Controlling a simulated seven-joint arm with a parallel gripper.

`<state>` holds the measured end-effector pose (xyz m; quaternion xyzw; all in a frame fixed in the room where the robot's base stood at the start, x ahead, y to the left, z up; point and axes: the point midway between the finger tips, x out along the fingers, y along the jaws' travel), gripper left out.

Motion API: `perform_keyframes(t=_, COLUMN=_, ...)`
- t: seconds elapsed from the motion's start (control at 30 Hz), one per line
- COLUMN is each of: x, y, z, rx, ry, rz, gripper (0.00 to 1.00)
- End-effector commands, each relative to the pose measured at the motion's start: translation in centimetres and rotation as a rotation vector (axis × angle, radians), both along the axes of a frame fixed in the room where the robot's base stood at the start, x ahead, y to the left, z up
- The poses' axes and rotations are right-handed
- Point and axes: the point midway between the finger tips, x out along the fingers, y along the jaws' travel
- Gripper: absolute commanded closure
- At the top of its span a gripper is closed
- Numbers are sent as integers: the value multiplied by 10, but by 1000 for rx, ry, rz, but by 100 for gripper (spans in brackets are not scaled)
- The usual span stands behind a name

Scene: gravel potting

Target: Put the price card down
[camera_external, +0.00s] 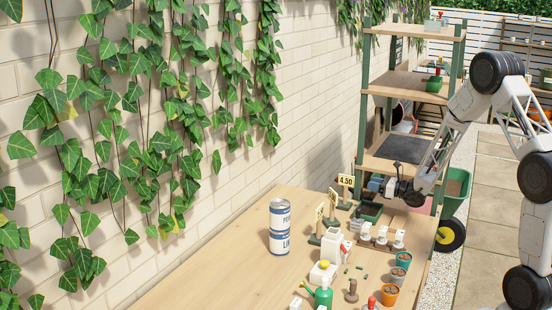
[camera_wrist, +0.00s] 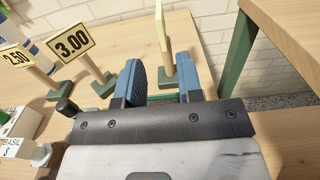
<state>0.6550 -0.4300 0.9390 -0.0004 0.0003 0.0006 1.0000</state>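Price cards on wooden posts with green feet stand on the table. The 4.50 card (camera_external: 346,181) stands upright at the back. In the wrist view, a card seen edge-on (camera_wrist: 163,34) stands beyond my gripper (camera_wrist: 160,72), its post and green foot showing in the gap between the blue fingers. My gripper is open, with a gap between the fingers and nothing visibly clamped. In the external view my gripper (camera_external: 378,186) is just right of the 4.50 card. The 3.00 card (camera_wrist: 74,41) and 2.50 card (camera_wrist: 15,57) stand to the left.
The wooden table (camera_external: 222,268) is clear at the front left. A tall can (camera_external: 280,227), a white carton (camera_external: 332,244), a spray bottle (camera_external: 323,292) and small pots (camera_external: 398,276) stand on it. A green-posted shelf (camera_external: 406,84) rises behind; a brick wall runs along the left.

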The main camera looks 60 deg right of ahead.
Motion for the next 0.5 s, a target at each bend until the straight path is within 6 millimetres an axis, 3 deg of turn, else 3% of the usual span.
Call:
perform_keyframes(t=0.17, x=4, y=16, z=10, rx=-26, ry=6, rz=45, gripper=66)
perform_keyframes(t=0.27, x=7, y=39, z=23, rx=-64, ry=14, rz=110, gripper=66)
perform_keyframes(t=0.37, x=10, y=73, z=40, rx=-121, ry=27, rz=206, gripper=66)
perform_keyframes(t=0.5, x=8, y=134, z=68, rx=-237, ry=50, rz=380, gripper=66)
